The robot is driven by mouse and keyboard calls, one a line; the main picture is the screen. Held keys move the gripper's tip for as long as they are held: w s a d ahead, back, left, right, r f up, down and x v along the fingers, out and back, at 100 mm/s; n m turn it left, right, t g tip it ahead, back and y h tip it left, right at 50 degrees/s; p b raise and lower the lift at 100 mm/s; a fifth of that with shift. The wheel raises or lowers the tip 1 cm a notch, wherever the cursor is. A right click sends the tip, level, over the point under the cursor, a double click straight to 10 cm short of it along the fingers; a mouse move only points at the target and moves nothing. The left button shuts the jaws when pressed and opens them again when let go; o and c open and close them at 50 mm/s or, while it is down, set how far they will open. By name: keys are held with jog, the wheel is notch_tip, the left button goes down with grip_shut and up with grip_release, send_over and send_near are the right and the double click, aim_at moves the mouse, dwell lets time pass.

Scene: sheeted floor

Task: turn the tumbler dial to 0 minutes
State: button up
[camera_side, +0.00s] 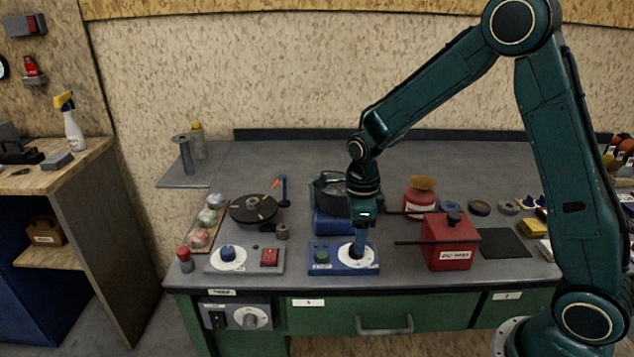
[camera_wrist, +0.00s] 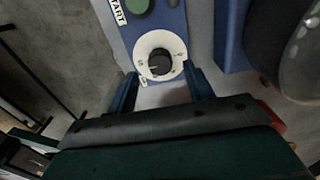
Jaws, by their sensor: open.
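The tumbler dial is a black knob (camera_wrist: 160,62) on a round white scale, set in a blue panel (camera_wrist: 124,29) beside a green button (camera_wrist: 137,5) in the wrist view. In the side view the white dial plate (camera_side: 345,252) is partly hidden behind my gripper (camera_side: 360,251). In the wrist view my gripper (camera_wrist: 163,86) is open, with its two blue fingers apart at the near left and right of the scale. Nothing is between the jaws except the view of the dial. Contact cannot be told. The knob's setting is too small to read.
The tumbler drum (camera_side: 328,191) sits on a blue base behind the panel. A red box (camera_side: 450,243) with a rod stands close to the right. A second panel with a blue knob (camera_side: 228,253) and red switch (camera_side: 269,257) lies to the left. The bench's front edge is near.

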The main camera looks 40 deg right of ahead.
jog(key=shift+f, duration=1.35)
jog(key=c, duration=1)
